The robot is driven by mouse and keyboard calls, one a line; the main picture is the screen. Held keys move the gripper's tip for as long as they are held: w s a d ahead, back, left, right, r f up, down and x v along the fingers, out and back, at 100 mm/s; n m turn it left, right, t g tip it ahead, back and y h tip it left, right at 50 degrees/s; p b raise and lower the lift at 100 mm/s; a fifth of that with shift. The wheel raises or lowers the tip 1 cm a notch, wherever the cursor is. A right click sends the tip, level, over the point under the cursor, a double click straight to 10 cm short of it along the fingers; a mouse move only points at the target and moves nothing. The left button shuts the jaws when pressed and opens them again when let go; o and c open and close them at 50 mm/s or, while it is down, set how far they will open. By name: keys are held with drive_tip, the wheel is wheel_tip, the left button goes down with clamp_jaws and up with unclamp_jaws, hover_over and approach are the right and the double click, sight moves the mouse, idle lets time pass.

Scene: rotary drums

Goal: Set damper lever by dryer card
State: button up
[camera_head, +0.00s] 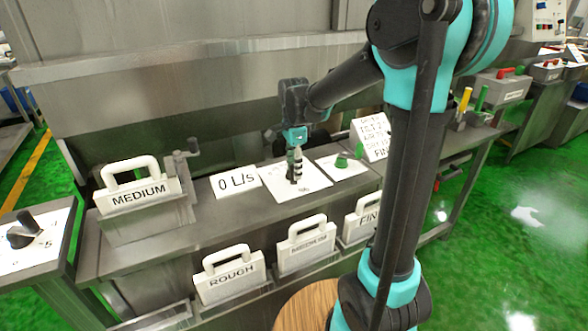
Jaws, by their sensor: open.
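My gripper (295,158) points down over a white plate (272,178) on the steel bench, with its jaws open. A dark upright part shows at the fingertips; I cannot tell if it is the damper lever or part of the fingers, nor whether they touch. A white tilted card (372,130) with lines of text stands behind to the right. It may be the dryer card; my arm hides its right side and the text is too small to read surely. A sign (235,183) reading "0 L/s" lies left of the plate.
A green knob (341,161) sits on another white plate. A handled MEDIUM block (139,195) stands at left beside a crank (187,154). ROUGH (229,279), MEDIUM (306,252) and FIN... (361,222) blocks stand on a lower shelf. A dial panel (32,241) is far left.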

wheel_tip(320, 180, up, 12)
drive_tip(key=shift+f, duration=0.25)
idle(0.3)
drive_tip(key=s+d+f+n+t, duration=0.2)
drive_tip(key=s+d+f+n, duration=0.4)
drive_tip(key=s+f, duration=0.3)
drive_tip(key=s+d+f+n+t, duration=0.2)
drive_tip(key=s+d+f+n, duration=0.4)
drive_tip(key=f, duration=0.6)
drive_tip(key=s+n, duration=0.2)
drive_tip(key=s, duration=0.1)
drive_tip(key=shift+s+d+n, duration=0.15)
drive_tip(key=shift+d+n, duration=0.05)
drive_tip(key=shift+n, duration=0.2)
